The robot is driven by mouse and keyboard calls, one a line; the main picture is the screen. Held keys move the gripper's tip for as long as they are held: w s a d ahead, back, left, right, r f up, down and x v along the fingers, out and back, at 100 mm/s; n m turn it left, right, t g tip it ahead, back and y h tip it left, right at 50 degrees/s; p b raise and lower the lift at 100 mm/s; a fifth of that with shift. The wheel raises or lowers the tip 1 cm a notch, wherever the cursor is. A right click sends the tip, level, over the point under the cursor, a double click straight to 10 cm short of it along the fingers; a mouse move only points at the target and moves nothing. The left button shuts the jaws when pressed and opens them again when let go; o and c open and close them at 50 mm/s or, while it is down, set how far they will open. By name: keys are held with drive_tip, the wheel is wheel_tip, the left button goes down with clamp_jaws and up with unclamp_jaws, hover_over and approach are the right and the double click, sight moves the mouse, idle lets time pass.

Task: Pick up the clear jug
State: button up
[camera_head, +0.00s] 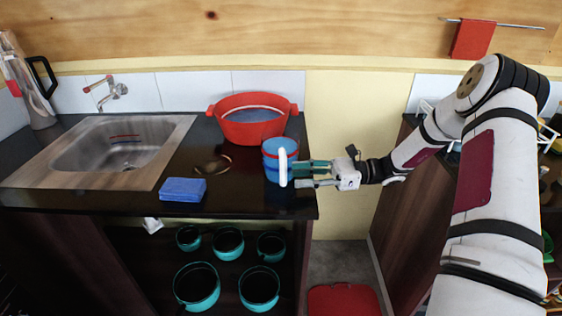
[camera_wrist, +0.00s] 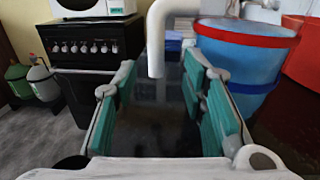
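The jug (camera_head: 274,148) stands upright near the counter's right front corner; it looks blue and see-through, with a white handle on the side facing my gripper. In the wrist view the jug (camera_wrist: 240,62) is at the upper right, with a red rim, and its white handle (camera_wrist: 157,40) hangs in line with the gap between my fingers. My gripper (camera_head: 297,174) is open beside the jug at handle height, with its teal pads apart. The wrist view shows my gripper (camera_wrist: 165,85) empty between the pads. I cannot tell whether the fingertips reach past the handle.
A red pot (camera_head: 250,122) stands close behind the jug. A blue sponge (camera_head: 183,189) and a small brown dish (camera_head: 213,165) lie to its left, near the sink (camera_head: 110,150). Several teal pots (camera_head: 196,287) sit on shelves below. The wrist view shows a stove (camera_wrist: 90,45).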

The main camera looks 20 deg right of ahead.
sight(283, 185)
drive_tip(key=shift+s+f+p+x, duration=0.1)
drive_tip(key=shift+p+x, duration=0.1)
drive_tip(key=shift+x, duration=1.2)
drive_tip(key=shift+s+f+p+x, duration=0.1)
drive_tip(key=shift+s+p+x, duration=0.1)
drive_tip(key=shift+x, duration=1.15)
drive_tip(key=shift+c, duration=0.4)
clamp_jaws()
drive_tip(key=shift+w+r, duration=0.1)
